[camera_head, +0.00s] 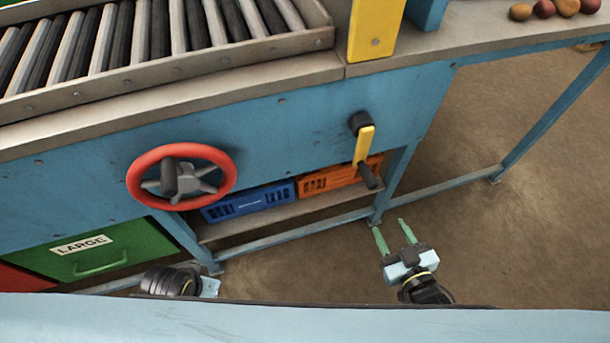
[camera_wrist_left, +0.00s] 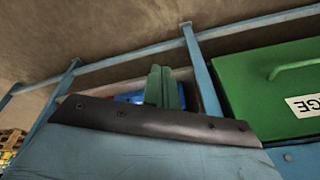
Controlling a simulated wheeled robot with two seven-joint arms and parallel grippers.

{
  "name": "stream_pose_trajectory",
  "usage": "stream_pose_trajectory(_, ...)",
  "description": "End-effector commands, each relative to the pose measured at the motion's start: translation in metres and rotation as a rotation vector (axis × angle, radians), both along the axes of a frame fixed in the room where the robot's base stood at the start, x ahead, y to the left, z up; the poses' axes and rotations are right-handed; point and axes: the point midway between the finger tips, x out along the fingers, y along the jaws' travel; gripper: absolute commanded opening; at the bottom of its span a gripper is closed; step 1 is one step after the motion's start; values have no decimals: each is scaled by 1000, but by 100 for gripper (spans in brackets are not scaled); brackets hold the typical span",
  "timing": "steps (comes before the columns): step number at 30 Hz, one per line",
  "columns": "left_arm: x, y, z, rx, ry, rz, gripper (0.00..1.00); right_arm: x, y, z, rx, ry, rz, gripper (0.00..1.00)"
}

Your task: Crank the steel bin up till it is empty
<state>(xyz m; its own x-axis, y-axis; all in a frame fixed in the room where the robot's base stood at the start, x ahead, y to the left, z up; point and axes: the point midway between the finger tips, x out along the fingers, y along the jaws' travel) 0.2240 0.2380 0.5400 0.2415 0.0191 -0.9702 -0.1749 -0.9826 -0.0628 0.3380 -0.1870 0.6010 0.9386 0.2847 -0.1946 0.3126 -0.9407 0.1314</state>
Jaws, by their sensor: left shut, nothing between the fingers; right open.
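A yellow crank arm (camera_head: 364,146) with a dark grip is mounted on the blue front panel, right of a red handwheel (camera_head: 181,176) with grey spokes. I cannot make out the steel bin in either view. My right gripper (camera_head: 394,236) is open and empty, below and right of the crank and apart from it. My left gripper shows only in part at the bottom of the head view, its fingers hidden there. In the left wrist view, the left gripper's green fingers (camera_wrist_left: 165,88) are closed together with nothing between them.
A roller conveyor (camera_head: 150,45) lies on top. Below are a blue crate (camera_head: 248,203), an orange crate (camera_head: 338,177) and a green drawer (camera_head: 105,262) marked LARGE. Several potatoes (camera_head: 566,7) lie on the counter at top right. The floor (camera_head: 490,240) around my right gripper is clear.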

Motion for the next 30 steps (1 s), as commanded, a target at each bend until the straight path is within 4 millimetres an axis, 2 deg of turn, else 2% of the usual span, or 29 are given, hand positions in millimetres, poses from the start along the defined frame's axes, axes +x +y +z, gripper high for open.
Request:
stream_pose_trajectory(6, 4, 0, 18, 3, -22, 0, 0, 9, 10, 31, 31, -156, 41, 46)
stream_pose_trajectory(10, 4, 0, 25, 4, -25, 2, 0, 12, 13, 41, 40, -191, 50, 46)
stream_pose_trajectory(17, 4, -4, 39, -5, -34, 1, 0, 31, 20, 43, 42, -199, 52, 46)
stream_pose_trajectory(30, -4, -16, 83, -33, -64, 4, 0, 92, 42, 42, 42, -197, 51, 46)
